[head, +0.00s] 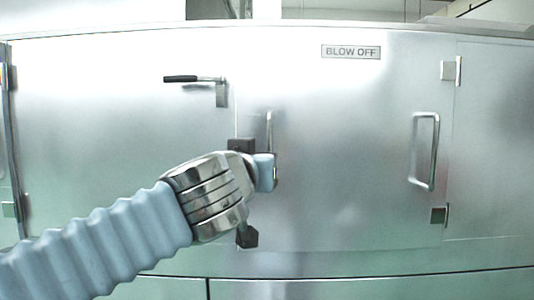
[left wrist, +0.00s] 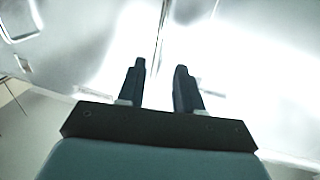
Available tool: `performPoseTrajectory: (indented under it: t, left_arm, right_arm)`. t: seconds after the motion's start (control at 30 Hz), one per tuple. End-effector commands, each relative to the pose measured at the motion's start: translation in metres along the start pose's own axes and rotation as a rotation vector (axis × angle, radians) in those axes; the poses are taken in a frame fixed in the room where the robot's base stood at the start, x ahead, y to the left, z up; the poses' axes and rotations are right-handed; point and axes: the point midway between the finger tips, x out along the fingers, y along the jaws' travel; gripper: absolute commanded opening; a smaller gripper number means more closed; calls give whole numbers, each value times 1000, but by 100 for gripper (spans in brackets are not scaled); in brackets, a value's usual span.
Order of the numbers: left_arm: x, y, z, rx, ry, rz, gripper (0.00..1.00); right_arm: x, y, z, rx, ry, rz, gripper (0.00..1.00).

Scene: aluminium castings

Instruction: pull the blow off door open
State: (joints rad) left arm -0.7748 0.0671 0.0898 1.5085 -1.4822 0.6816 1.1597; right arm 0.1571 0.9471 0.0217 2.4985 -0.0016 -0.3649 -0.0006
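The blow off door (head: 350,110) is a flat metal panel with a "BLOW OFF" label (head: 351,51); it looks shut. An upright bar handle (head: 269,130) stands near its left edge, its lower part hidden behind my wrist. My left gripper (head: 246,190) is in front of the door's left edge at this handle, its fingers mostly hidden by the wrist. In the left wrist view the left gripper (left wrist: 160,80) has its two dark fingers apart, facing the bright metal. A thin upright line shows beyond the gap; I cannot tell whether it is the handle. My right gripper is not seen.
A second bar handle (head: 425,150) is at the door's right side, near the hinges (head: 448,70). A latch with a black grip (head: 185,79) is on the left panel (head: 100,130). A horizontal seam runs below the door. The space before the door's right half is clear.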

Motion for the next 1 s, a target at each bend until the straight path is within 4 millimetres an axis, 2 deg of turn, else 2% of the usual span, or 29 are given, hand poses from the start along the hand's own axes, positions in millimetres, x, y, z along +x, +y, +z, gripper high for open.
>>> performPoseTrajectory:
  t: [0.3, 0.5, 0.67, 0.9, 0.93, 1.0]
  left_arm:
    - [75, 1, -3, 3, -5, 0, 35]
    - [105, 1, -1, 2, -4, 0, 35]
    - [114, 0, 1, 2, -4, 1, 35]
    - [115, 0, 2, 2, -4, 1, 35]
    - [115, 0, 2, 2, -4, 1, 34]
    - [115, 0, 2, 2, -4, 1, 23]
  right_arm:
    - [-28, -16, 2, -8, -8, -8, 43]
    - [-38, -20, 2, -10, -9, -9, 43]
    - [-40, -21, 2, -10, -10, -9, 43]
    - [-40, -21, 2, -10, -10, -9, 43]
    - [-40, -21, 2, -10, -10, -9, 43]
    - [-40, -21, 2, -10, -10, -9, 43]
